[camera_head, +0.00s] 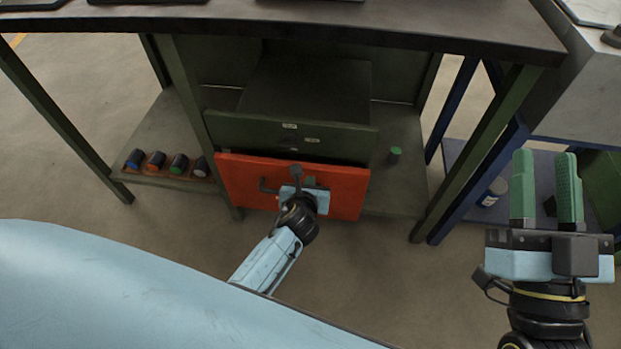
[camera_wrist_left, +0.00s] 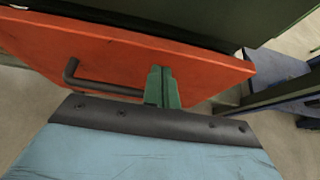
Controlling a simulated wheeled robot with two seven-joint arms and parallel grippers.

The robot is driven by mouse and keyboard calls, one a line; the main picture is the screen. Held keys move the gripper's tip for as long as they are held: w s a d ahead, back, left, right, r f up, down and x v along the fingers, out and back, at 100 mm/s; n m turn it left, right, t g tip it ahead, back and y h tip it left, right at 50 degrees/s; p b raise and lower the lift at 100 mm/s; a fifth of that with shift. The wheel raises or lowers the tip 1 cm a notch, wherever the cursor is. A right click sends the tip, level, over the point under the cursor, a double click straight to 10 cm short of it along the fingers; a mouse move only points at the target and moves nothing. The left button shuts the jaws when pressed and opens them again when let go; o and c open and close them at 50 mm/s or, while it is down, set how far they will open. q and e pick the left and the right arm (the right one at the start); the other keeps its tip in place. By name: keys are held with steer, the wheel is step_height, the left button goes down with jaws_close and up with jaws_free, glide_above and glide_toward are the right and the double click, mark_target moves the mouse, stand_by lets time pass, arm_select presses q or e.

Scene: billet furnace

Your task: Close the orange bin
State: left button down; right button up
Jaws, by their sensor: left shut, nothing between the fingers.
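The orange bin (camera_head: 345,188) is the lower drawer of a green cabinet under the workbench. Its front stands slightly forward of the green drawer above, with a dark gap along its top edge. In the left wrist view the orange front (camera_wrist_left: 120,50) fills the upper part, with a dark bar handle (camera_wrist_left: 90,84) on it. My left gripper (camera_wrist_left: 160,85) is shut and empty, its green fingertips at the orange front, right of the handle; I cannot tell if they touch. My right gripper (camera_head: 547,190) is open and empty at the far right, away from the bin.
The green upper drawer (camera_head: 240,130) sits above the bin. The dark workbench top (camera_head: 330,22) overhangs the cabinet, with green legs at both sides. Several dark-and-coloured cylinders (camera_head: 157,161) lie on the lower shelf at left. A small green cylinder (camera_head: 394,155) stands right of the bin.

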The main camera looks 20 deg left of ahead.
mark_target(312, 167)
arm_select(q)
steer(key=shift+w+a+b, duration=0.25)
steer(key=shift+w+b, duration=0.15)
steer(key=shift+w, duration=0.6)
arm_select(e)
steer(key=shift+s+d+r+t, duration=0.15)
steer(key=shift+s+r+t, duration=0.3)
steer(key=shift+t, duration=0.25)
steer(key=shift+w, duration=0.1)
arm_select(q)
steer(key=shift+w+a+r+p, duration=0.15)
steer(key=shift+w+p, duration=0.25)
steer(key=shift+w, duration=0.3)
steer(key=shift+w+a, duration=0.15)
steer(key=shift+w, duration=0.35)
arm_select(e)
steer(key=shift+w+f+g, duration=0.35)
steer(key=shift+f+g, duration=0.1)
steer(key=shift+g, duration=0.25)
arm_select(q)
steer(key=shift+s, duration=0.1)
